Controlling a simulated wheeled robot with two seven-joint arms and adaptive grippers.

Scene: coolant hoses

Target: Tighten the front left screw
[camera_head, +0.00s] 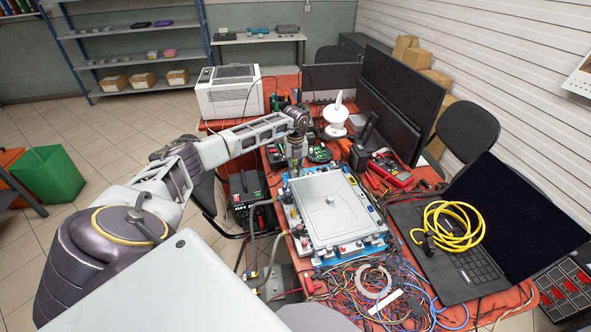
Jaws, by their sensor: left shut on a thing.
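A grey cooling plate (332,208) with a flat metal lid lies on a blue frame on the red workbench. Hoses run from its left side. My left arm reaches in from the left, and my left gripper (295,150) points down over the plate's far left corner. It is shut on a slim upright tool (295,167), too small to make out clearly. I cannot tell whether the tool's tip touches a screw; the screws are too small to pick out. My right gripper is not in view.
Tangled wires (365,292) cover the bench in front of the plate. A laptop (470,240) with a coiled yellow cable (447,228) stands to the right. Monitors (398,95) and a red multimeter (390,172) are behind. A white printer (229,92) stands at the far left.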

